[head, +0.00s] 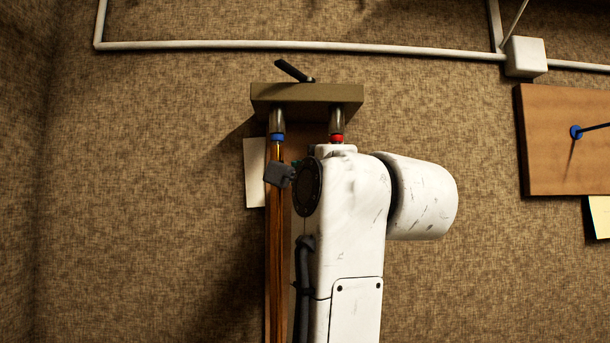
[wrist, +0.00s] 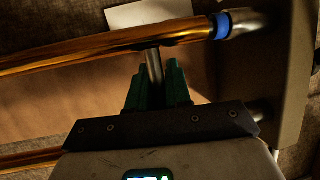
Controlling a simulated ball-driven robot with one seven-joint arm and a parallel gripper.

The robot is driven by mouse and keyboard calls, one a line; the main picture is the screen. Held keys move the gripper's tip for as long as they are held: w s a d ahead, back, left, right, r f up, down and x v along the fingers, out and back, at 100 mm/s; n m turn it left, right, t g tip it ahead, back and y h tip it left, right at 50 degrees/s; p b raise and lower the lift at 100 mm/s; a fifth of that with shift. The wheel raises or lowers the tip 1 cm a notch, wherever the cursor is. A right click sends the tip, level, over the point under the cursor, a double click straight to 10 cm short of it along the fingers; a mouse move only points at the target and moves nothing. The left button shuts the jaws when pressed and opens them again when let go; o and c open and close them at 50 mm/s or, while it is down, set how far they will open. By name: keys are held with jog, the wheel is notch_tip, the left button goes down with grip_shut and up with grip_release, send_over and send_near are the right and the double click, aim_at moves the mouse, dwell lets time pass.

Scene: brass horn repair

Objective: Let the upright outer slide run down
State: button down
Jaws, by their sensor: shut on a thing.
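The brass outer slide (head: 275,255) hangs upright below a mounting block (head: 307,93) on the wall. Its left tube runs up to the blue collar (head: 277,137); the red collar (head: 337,138) is on the right. In the wrist view one brass tube (wrist: 100,50) meets or nearly meets the blue collar (wrist: 222,26), and part of the other tube (wrist: 32,160) shows at lower left. My gripper (wrist: 156,80) has its green fingers shut on the silver cross brace (wrist: 152,60) of the slide. My arm hides the right tube in the head view.
A black lever (head: 293,71) sits on top of the block. A pale card (head: 254,172) is on the wall behind the slide. White conduit (head: 300,46) crosses above, and a wooden board (head: 560,150) with a blue-ended peg is at right. Wall to the left is clear.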

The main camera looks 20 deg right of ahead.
dwell(0.3)
notch_tip(320, 180, down, 3)
jog(key=shift+f+b, duration=0.2)
jog(key=shift+b, duration=0.85)
jog(key=c, duration=1.1)
grip_release()
jog(key=shift+c, duration=0.2)
jog(key=a+b+v, duration=0.1)
jog(key=b+v, duration=0.2)
jog(key=v, duration=0.7)
jog(key=shift+s+d+b, duration=0.35)
jog(key=shift+s+d, duration=0.05)
jog(key=shift+d, duration=0.1)
jog(key=shift+f, duration=0.1)
